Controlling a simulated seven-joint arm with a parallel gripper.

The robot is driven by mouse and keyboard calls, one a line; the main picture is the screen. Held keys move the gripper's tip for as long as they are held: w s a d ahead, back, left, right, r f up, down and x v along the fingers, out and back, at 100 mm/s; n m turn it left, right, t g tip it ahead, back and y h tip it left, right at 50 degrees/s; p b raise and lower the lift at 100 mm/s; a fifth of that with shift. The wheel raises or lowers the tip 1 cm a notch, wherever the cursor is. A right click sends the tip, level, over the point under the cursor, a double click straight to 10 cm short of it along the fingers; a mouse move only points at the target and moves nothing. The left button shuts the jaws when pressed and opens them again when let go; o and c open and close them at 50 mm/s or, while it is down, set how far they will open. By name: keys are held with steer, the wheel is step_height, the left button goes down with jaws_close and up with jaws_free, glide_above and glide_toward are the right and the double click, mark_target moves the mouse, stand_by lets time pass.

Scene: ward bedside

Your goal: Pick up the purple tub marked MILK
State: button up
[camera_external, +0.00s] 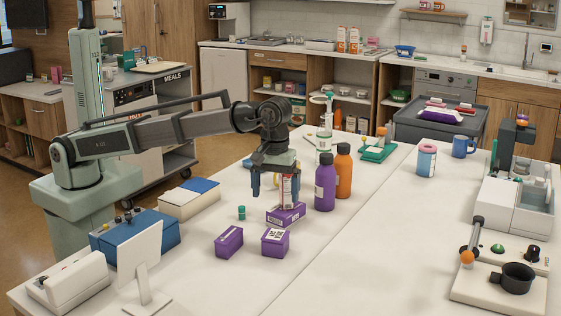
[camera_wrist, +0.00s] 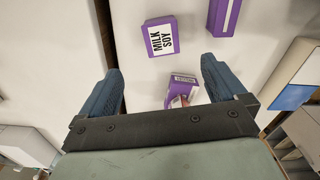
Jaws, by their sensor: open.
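A purple tub with a white label reading MILK SOY (camera_wrist: 162,36) lies ahead of my fingers in the wrist view; it appears to be the right front tub (camera_external: 275,242) in the external view. A second purple tub (camera_external: 229,241) sits to its left, partly cut off in the wrist view (camera_wrist: 224,15). A third purple tub (camera_external: 286,214) lies below my gripper; its label is too small to read in the wrist view (camera_wrist: 183,85). My gripper (camera_external: 276,190) points down, open, above the table near this third tub. In the wrist view its blue fingers (camera_wrist: 161,70) are apart.
A red and white carton (camera_external: 288,190) shows at my fingers; contact is unclear. A purple bottle (camera_external: 325,182) and orange bottle (camera_external: 343,172) stand close to the right. A small teal item (camera_external: 241,212) is left.

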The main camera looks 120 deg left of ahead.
mark_target(275, 234)
step_height(275, 234, down, 11)
steer(key=shift+r, duration=0.15)
steer(key=shift+s+a+f, duration=0.1)
steer(key=shift+f, duration=1.2)
steer(key=shift+s+a+f, duration=0.1)
steer(key=shift+f, duration=1.2)
steer(key=c, duration=1.2)
